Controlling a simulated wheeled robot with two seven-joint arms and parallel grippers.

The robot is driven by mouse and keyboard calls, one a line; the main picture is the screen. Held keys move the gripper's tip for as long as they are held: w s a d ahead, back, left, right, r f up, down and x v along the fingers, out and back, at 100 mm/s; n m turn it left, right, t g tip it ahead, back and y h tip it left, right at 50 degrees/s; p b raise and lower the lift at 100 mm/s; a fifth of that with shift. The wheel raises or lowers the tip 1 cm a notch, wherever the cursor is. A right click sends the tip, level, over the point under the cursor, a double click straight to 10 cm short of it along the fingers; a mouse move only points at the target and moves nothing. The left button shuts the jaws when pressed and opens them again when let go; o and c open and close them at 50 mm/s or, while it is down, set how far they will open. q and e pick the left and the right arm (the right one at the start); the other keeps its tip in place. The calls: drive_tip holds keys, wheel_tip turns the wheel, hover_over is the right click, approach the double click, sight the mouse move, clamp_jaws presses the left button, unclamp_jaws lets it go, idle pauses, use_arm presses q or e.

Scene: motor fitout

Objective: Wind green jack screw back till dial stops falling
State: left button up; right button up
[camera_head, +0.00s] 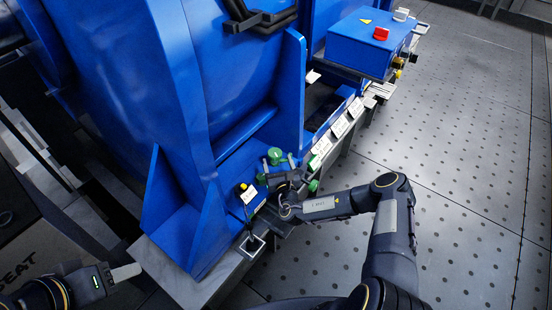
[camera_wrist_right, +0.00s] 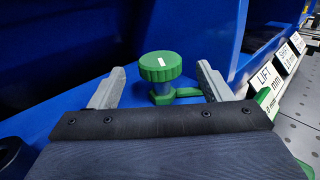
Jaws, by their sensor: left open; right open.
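The green jack screw has a ridged round head (camera_wrist_right: 160,66) with a white mark on top and a dark shank below. A green lever-like part (camera_wrist_right: 180,96) lies at its foot. My right gripper (camera_wrist_right: 155,85) is open, with one grey finger on each side of the screw; contact is not visible. In the head view the green screw head (camera_head: 275,154) shows just beyond my right gripper (camera_head: 278,164), beside the blue foot. A white plate marked LIFT (camera_wrist_right: 265,78) stands to the right; its reading is not legible. My left gripper (camera_head: 122,273) is open at lower left, away from the screw.
Blue motor housing (camera_head: 190,90) rises behind the screw. White labelled plates (camera_head: 340,126) line the base edge. A yellow button (camera_head: 243,187) sits left of my right gripper. A blue box (camera_head: 365,45) with a red switch stands at upper right. Perforated floor (camera_head: 460,150) is clear.

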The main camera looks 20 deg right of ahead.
sight(281, 156)
drive_tip(key=shift+w+d+b, duration=0.1)
drive_tip(key=shift+w+b, duration=0.2)
drive_tip(key=shift+w, duration=1.25)
drive_tip(key=c, duration=1)
drive_tip(key=shift+y, duration=0.3)
drive_tip(key=shift+d+n+y, duration=0.2)
drive_tip(key=shift+n+y, duration=0.4)
drive_tip(key=shift+y, duration=0.1)
drive_tip(key=shift+d+f+n+y+b, duration=0.15)
drive_tip(key=shift+n+y+b, duration=0.55)
drive_tip(key=shift+y, duration=0.5)
drive_tip(key=n+g+y+b, duration=0.1)
drive_tip(key=y+b, duration=0.1)
drive_tip(key=n+g+y+b, duration=0.1)
drive_tip(key=n+y+b, duration=0.1)
drive_tip(key=y+b, duration=0.1)
drive_tip(key=d+n+g+y+b, duration=0.1)
drive_tip(key=n+y+b, duration=0.1)
drive_tip(key=b, duration=0.1)
drive_tip(key=shift+w+f+g, duration=0.2)
drive_tip(key=shift+g, duration=0.1)
drive_tip(key=shift+r+n+g+y+b, duration=0.3)
drive_tip(key=shift+n+g+y+b, duration=0.4)
drive_tip(key=shift+n+y+b, duration=0.3)
